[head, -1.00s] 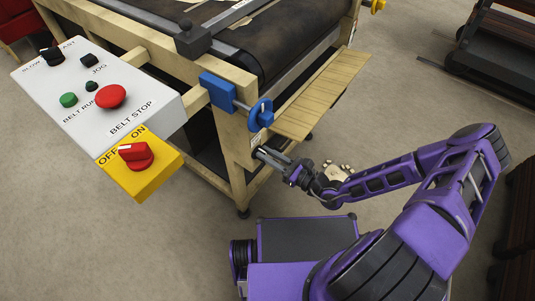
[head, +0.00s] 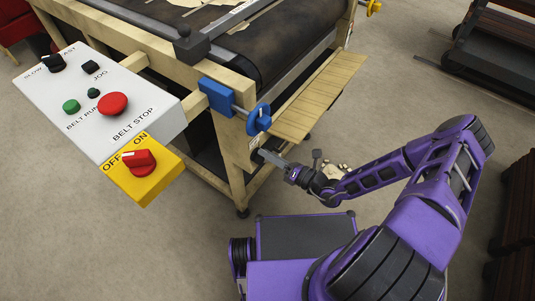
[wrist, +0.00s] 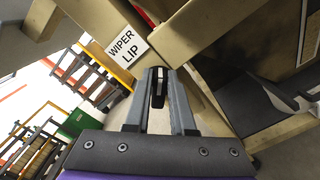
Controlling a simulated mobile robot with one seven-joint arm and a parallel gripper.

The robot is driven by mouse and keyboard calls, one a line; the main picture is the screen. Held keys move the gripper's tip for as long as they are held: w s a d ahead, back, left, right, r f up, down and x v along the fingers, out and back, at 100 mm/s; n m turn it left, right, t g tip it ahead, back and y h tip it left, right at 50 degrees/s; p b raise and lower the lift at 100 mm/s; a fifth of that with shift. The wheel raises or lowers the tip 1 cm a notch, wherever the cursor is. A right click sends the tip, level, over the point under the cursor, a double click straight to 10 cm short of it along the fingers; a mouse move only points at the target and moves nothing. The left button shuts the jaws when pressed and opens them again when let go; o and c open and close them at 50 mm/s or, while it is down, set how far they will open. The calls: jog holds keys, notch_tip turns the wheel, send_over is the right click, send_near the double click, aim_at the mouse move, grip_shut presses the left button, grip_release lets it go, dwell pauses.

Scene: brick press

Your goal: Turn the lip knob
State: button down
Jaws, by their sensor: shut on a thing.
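The lip knob (wrist: 158,88) is a small black knob with a white line on its face. In the wrist view it sits between the two grey fingers of my gripper (wrist: 159,98), which is shut on it. A white label reading WIPER LIP (wrist: 127,47) is beside the knob on the beige frame and looks tilted in this view. In the head view my gripper (head: 266,156) reaches the lower front post of the press, under the blue handwheel.
A blue handwheel (head: 259,118) and a wooden shelf (head: 318,98) are just above my gripper. A white control panel (head: 100,92) with a red stop button and a yellow box (head: 148,183) with a red switch stand to the left.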

jog(key=shift+w+d+f+m+b, duration=0.1)
jog(key=shift+f+m+b, duration=0.1)
jog(key=shift+m, duration=1.2)
jog(key=shift+f+m+b, duration=0.1)
jog(key=shift+f+m, duration=0.15)
jog(key=shift+m, duration=1.15)
jog(key=shift+w+d+f+m+b, duration=0.1)
jog(key=shift+f+m, duration=0.1)
jog(key=shift+m, duration=1.2)
jog(key=c, duration=0.8)
grip_release()
jog(key=shift+o, duration=0.2)
jog(key=v, duration=1.7)
jog(key=shift+s, duration=0.2)
jog(key=shift+d, duration=0.1)
